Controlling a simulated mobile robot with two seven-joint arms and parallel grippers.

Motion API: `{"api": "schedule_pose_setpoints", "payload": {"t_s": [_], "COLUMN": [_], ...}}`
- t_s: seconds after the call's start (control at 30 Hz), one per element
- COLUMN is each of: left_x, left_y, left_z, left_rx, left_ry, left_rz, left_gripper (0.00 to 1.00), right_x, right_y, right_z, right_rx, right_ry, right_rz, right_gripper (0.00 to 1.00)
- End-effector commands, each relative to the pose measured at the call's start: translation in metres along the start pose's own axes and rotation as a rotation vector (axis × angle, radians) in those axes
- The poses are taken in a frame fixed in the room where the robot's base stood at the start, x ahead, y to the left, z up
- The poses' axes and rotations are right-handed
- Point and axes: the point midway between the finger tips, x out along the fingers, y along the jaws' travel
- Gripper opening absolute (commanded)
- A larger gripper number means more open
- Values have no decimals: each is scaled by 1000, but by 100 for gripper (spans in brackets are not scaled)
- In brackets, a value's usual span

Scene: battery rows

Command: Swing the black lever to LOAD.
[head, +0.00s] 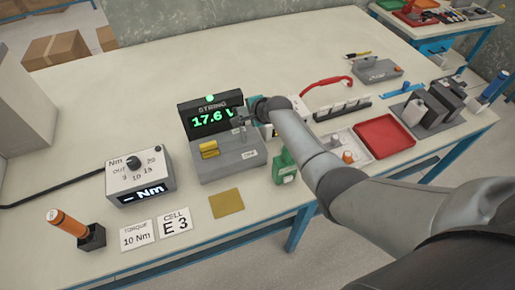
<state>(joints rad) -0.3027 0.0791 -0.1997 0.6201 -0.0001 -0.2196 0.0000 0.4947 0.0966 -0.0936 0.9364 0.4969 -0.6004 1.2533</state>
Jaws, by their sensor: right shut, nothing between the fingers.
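The grey string tester (226,163) stands on the bench, left of the picture's middle. Its black display (209,117) reads STRING 17.6 V in green, with a green light on top. My right arm comes in from the lower right. My right gripper (241,124) is shut and empty at the right side of the tester, in front of the display's right edge. I cannot clearly make out the black lever; it is small or hidden by the gripper there. A small white label (249,154) on the tester's front is too small to read. My left gripper is not in view.
A yellow block (209,149) sits on the tester. A torque meter (140,180) and an orange-handled tool (68,225) stand at left. A red tray (384,137) lies right. The back left bench is clear.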

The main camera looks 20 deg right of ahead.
Motion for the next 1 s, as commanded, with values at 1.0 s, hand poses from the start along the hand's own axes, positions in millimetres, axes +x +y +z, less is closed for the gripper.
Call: {"api": "schedule_pose_setpoints", "payload": {"t_s": [1.0], "left_x": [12], "left_y": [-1], "left_z": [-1], "left_rx": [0], "left_ry": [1], "left_rz": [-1], "left_gripper": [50], "right_x": [14], "right_y": [-9], "right_z": [-2], "right_rx": [2], "right_ry": [0], "right_rz": [15], "right_gripper": [0]}}
